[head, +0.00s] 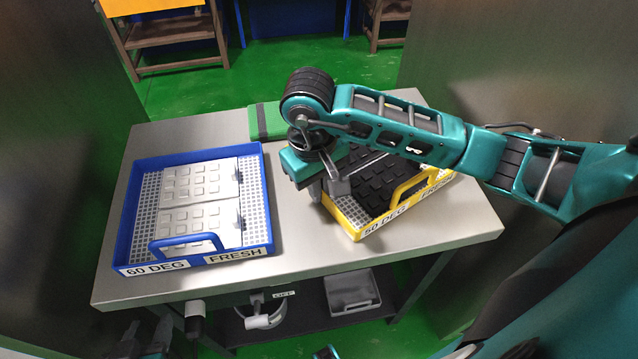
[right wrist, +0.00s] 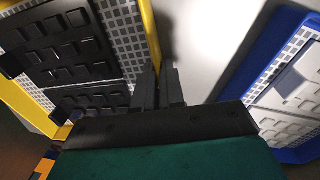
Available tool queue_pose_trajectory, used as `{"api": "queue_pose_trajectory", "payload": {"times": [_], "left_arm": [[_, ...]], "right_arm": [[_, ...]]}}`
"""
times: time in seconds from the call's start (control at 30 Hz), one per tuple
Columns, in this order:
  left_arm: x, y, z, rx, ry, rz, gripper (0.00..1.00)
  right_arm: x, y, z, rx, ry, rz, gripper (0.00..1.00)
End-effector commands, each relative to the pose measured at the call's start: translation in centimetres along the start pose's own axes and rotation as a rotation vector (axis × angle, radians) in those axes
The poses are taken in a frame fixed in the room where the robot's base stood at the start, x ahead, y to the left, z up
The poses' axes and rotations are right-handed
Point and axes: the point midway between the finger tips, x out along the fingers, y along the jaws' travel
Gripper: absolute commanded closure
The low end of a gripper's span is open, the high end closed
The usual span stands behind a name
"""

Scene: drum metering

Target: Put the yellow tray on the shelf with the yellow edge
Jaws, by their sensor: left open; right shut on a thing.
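The yellow tray (head: 357,232) rests on the right half of the metal table, with dark blocks in it and a label reading 50 DEG FRESH. My right gripper (head: 328,192) is over its left side, shut on its yellow wall. In the right wrist view the fingers (right wrist: 159,88) straddle the yellow tray's wall (right wrist: 152,40). My right arm hides part of the tray. My left gripper (head: 147,338) shows only in part at the bottom left edge, open and away from the tray. No shelf with a yellow edge can be made out.
A blue tray (head: 268,222) labelled 60 DEG FRESH stands left on the metal table (head: 300,262); it also shows in the right wrist view (right wrist: 243,72). A green folder-like thing (head: 268,121) lies at the back. A grey bin (head: 352,292) sits below. Bare metal separates the trays.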

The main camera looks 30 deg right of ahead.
Motion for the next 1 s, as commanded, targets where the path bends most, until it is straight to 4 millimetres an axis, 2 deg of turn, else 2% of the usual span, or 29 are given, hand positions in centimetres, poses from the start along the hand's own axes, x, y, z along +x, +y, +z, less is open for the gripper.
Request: {"api": "queue_pose_trajectory", "payload": {"times": [0.2,0.23,0.47,0.83,1.0], "left_arm": [[0.3,0.0,0.5,-0.001,-0.001,0.001,0.57],[0.2,0.0,0.3,-0.001,-0.002,0.002,0.57],[0.2,0.0,0.3,-0.001,-0.002,0.002,0.57],[-0.1,0.0,-0.3,0.000,0.002,0.000,0.57],[-0.2,-0.2,-0.4,0.002,0.007,-0.005,0.57]], "right_arm": [[0.4,0.1,-0.1,0.001,0.003,0.003,1.00],[0.3,0.0,0.0,0.000,0.000,0.000,0.88],[0.3,0.0,0.0,0.000,-0.001,0.000,0.66],[-0.4,0.0,0.0,0.000,-0.001,0.000,0.66],[-3.6,0.1,-0.2,-0.001,0.006,0.002,0.66]]}}
